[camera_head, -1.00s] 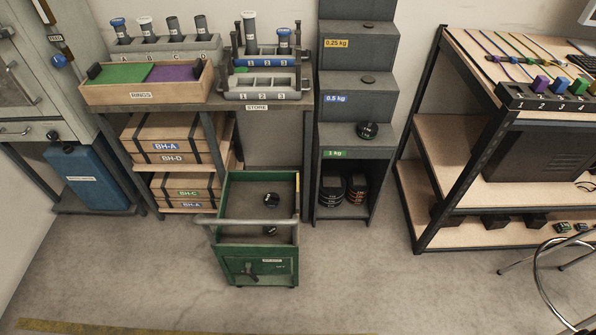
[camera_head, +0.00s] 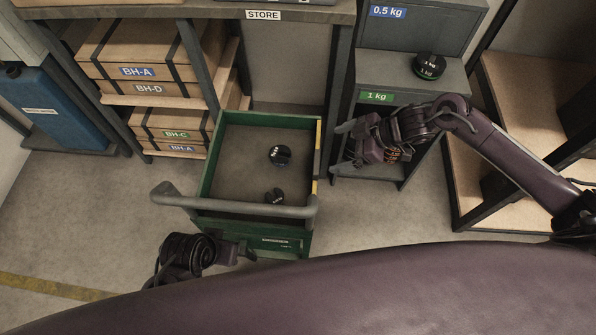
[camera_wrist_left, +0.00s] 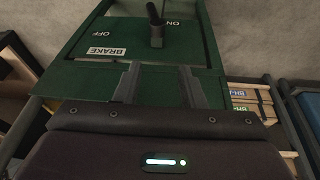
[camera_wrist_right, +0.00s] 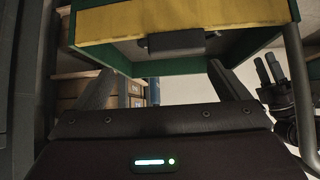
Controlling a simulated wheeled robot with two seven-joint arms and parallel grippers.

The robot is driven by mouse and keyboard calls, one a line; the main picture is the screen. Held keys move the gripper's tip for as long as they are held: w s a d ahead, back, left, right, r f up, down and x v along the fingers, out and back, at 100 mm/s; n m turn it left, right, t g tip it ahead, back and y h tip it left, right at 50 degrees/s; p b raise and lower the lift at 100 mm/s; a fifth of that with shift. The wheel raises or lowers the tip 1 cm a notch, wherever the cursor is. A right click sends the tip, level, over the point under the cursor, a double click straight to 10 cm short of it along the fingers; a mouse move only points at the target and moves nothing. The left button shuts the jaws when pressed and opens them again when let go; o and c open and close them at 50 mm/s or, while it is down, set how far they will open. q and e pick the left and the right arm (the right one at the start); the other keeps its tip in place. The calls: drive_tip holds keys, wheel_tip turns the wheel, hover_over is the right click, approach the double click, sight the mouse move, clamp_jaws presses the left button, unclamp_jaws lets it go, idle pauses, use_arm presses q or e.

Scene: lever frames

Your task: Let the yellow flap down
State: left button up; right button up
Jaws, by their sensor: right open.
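The yellow flap (camera_wrist_right: 180,22) fills the top of the right wrist view, on the side of the green cart (camera_head: 212,165), with a dark latch-like piece (camera_wrist_right: 176,42) at its lower edge. In the head view only a thin yellow strip of the flap (camera_head: 318,150) shows, on the cart's right side. It looks raised. My right gripper (camera_head: 338,150) is open and empty beside that side; its fingers (camera_wrist_right: 160,85) point toward the flap from below.
The weight shelf (camera_head: 400,85) stands behind my right gripper, and the STORE bench (camera_head: 200,13) behind the cart. Floor is clear at left.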

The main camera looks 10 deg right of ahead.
sight(318, 162)
use_arm(q)
drive_tip(key=d+r+b, duration=0.1)
drive_tip(key=w+r+t+h+b, duration=0.1)
drive_tip(key=shift+w+d+m+b, duration=0.1)
drive_tip(key=shift+d+m+b, duration=0.2)
drive_tip(key=shift+d+b, duration=0.1)
use_arm(e)
drive_tip(key=shift+n+g, duration=0.5)
drive_tip(key=shift+g, duration=0.1)
drive_tip(key=x, duration=0.2)
drive_tip(key=s+x, duration=0.1)
drive_tip(key=x, duration=0.4)
drive_tip(key=shift+s+a+f, duration=0.1)
drive_tip(key=shift+s+a, duration=0.1)
drive_tip(key=shift+a, duration=0.45)
drive_tip(key=shift+c, duration=0.2)
drive_tip(key=c, duration=1.3)
drive_tip(key=shift+c, duration=0.2)
use_arm(q)
drive_tip(key=shift+t, duration=0.3)
